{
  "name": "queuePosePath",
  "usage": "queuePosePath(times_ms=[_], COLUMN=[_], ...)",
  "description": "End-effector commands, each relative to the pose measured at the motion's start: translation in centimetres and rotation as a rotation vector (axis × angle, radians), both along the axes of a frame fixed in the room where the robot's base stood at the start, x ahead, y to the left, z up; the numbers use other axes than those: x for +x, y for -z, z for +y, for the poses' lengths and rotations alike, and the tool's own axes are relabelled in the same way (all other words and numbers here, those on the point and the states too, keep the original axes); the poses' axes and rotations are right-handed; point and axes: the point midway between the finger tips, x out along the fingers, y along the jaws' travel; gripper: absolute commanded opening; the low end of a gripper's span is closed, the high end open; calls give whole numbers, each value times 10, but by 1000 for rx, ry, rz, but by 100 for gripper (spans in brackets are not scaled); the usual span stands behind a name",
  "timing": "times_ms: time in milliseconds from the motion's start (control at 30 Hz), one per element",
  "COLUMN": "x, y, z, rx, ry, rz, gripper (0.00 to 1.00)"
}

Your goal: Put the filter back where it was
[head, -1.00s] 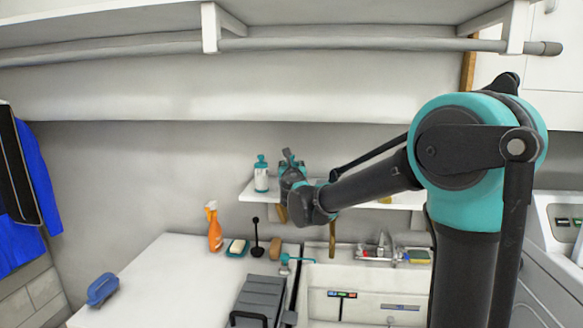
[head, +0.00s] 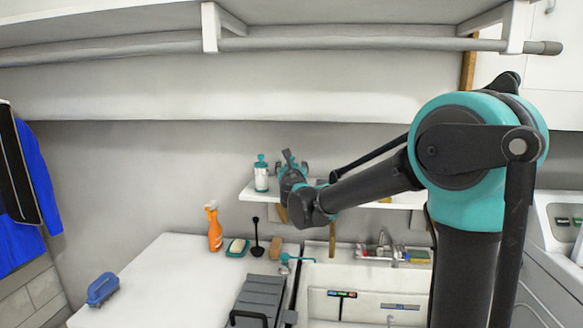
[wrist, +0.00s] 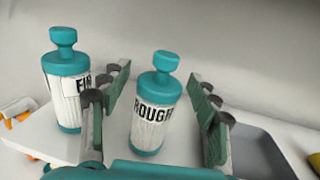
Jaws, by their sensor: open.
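Two white canisters with teal caps and bases stand upright on the shelf in the wrist view. The left filter (wrist: 67,88) has a partly hidden label that starts like "FI". The right filter (wrist: 155,112) is labelled "ROUGH". My gripper (wrist: 161,88) is open, with one finger on each side of the ROUGH filter; I cannot tell whether either finger touches it. In the head view the left filter (head: 261,176) stands near the left end of the wall shelf (head: 250,194), and my gripper (head: 291,170) is just right of it, hiding most of the ROUGH filter.
A grey tray (wrist: 262,150) lies right of the ROUGH filter. Below the shelf are a counter (head: 160,270) with an orange spray bottle (head: 215,230), a soap dish (head: 236,248) and a blue brush (head: 102,289), and a sink (head: 345,280). A rail runs overhead.

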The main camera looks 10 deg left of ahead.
Motion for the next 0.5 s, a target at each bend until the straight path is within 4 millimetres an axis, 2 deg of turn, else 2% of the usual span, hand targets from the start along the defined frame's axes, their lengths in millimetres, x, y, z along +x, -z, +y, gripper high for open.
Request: queuePosePath(times_ms=[500], x=[-94], y=[1], z=[-11], rx=[0], ry=[-3], rz=[0], gripper=[62])
